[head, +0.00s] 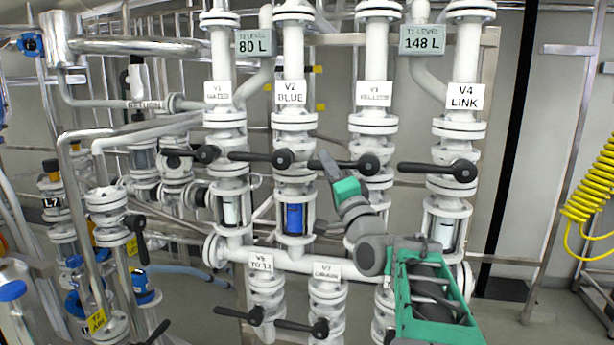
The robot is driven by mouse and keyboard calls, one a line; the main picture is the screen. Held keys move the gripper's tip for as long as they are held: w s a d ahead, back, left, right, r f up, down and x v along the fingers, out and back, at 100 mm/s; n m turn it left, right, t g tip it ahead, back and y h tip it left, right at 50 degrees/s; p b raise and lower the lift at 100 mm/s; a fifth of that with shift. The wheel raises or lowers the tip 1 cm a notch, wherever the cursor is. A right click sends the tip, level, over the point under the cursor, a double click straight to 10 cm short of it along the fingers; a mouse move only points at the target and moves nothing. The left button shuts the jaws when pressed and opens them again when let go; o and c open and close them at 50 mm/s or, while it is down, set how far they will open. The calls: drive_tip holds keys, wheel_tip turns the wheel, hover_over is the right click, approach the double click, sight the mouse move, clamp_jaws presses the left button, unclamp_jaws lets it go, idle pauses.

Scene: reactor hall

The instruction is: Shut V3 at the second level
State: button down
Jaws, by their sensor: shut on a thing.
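V3 (368,128) is a white flanged valve on the third upright pipe, under a label (373,93) reading V3 YELLOW. Its black lever (366,164) has a round hub at the right and points left, roughly level across the pipe. My gripper (329,166) reaches up from the lower right and is shut on the V3 lever, left of its hub. My green and grey arm hides the lower part of the V3 pipe and its sight glass. The panel marked T1 LEVEL (422,40) reads 148 L; another level panel (254,43) reads 80 L.
V2 (295,128), with a blue sight glass (294,217), and V1 (224,132) stand to the left, V4 (455,140) to the right. Their levers also lie about level. V2's hub is close to my gripper. V6 and V7 (326,271) are below. A yellow coiled hose (592,185) hangs far right.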

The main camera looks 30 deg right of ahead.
drive_tip(key=shift+s+r+m, duration=0.1)
drive_tip(key=shift+r+m, duration=0.4)
drive_tip(key=shift+r, duration=0.15)
drive_tip(key=shift+t, duration=0.3)
drive_tip(key=c, duration=1.3)
unclamp_jaws()
drive_tip(key=shift+f, duration=0.2)
drive_tip(key=b+v, duration=0.3)
drive_tip(key=v, duration=0.4)
drive_tip(key=shift+s+a+f, duration=0.1)
drive_tip(key=shift+s+a, duration=0.05)
drive_tip(key=shift+s, duration=0.2)
